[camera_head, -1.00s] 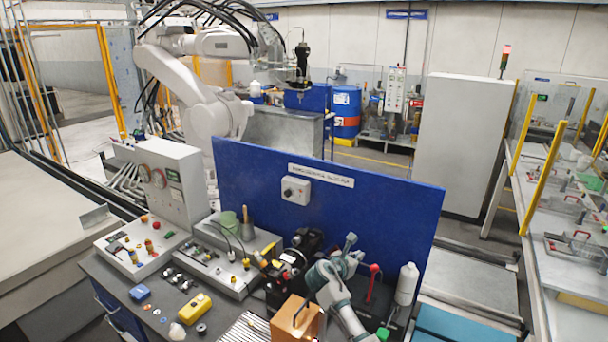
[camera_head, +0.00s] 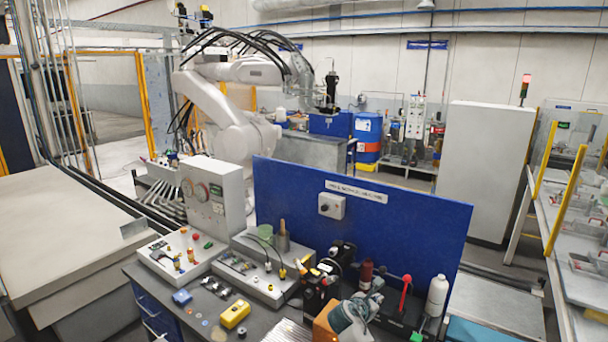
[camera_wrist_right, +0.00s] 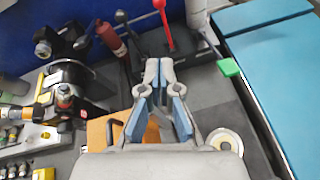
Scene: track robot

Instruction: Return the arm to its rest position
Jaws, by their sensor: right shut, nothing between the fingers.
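My right gripper (camera_head: 374,300) is low at the bottom of the head view, in front of the blue panel (camera_head: 360,225) and beside an orange-brown box (camera_head: 322,325). The arm partly hides that box. In the right wrist view my right gripper (camera_wrist_right: 159,66) has its grey fingertips together, with blue pads on its inner links and nothing held. It is above the dark workbench (camera_wrist_right: 215,95), and part of the box (camera_wrist_right: 97,132) shows behind its left finger. My left gripper is not in view.
A red-handled lever (camera_head: 406,290) and a white bottle (camera_head: 437,295) stand at the panel's foot. Dark machine parts (camera_head: 325,280) stand left of the gripper. A yellow box (camera_head: 235,314) lies on the bench. A blue-green surface (camera_wrist_right: 270,70) lies to the right.

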